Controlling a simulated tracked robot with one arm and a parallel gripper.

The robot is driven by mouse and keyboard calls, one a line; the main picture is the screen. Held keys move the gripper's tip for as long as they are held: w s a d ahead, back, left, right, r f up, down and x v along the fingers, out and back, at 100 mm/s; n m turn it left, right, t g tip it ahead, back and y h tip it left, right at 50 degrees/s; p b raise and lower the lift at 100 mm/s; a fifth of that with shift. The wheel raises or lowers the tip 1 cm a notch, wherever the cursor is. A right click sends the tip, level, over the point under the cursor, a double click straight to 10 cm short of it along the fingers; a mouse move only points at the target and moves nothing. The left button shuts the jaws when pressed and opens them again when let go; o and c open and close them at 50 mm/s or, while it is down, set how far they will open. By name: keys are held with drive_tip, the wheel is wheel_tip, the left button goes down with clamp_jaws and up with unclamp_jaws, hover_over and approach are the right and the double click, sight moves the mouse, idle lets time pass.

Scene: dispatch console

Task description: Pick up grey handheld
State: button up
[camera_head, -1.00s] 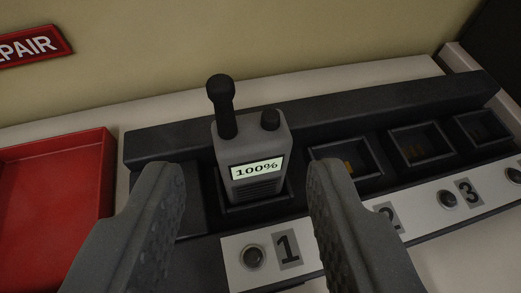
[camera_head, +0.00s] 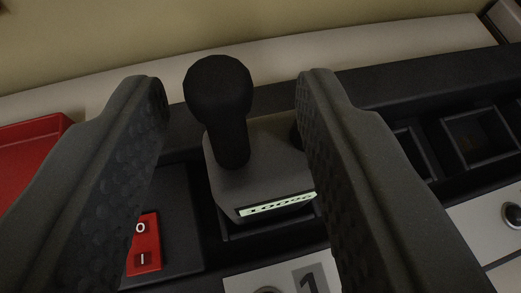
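The grey handheld (camera_head: 225,180) stands upright in the first slot of the dark charging dock, above the label 1. It has a thick black antenna with a round tip, and a small lit screen on its front that is seen at a steep angle. My gripper (camera_head: 232,100) is open, with one finger on each side of the handheld. The right finger overlaps the handheld's right edge and hides most of its knob; I cannot tell whether it touches. The left finger is apart from it.
The dark dock (camera_head: 270,98) runs along the wall, with empty slots (camera_head: 478,135) to the right. A red rocker switch (camera_head: 144,245) sits left of the handheld, partly behind the left finger. A red tray (camera_head: 30,150) is at the far left.

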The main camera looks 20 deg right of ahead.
drive_tip(key=x, duration=0.3)
drive_tip(key=shift+w+f, duration=0.15)
drive_tip(key=shift+w, duration=0.05)
clamp_jaws()
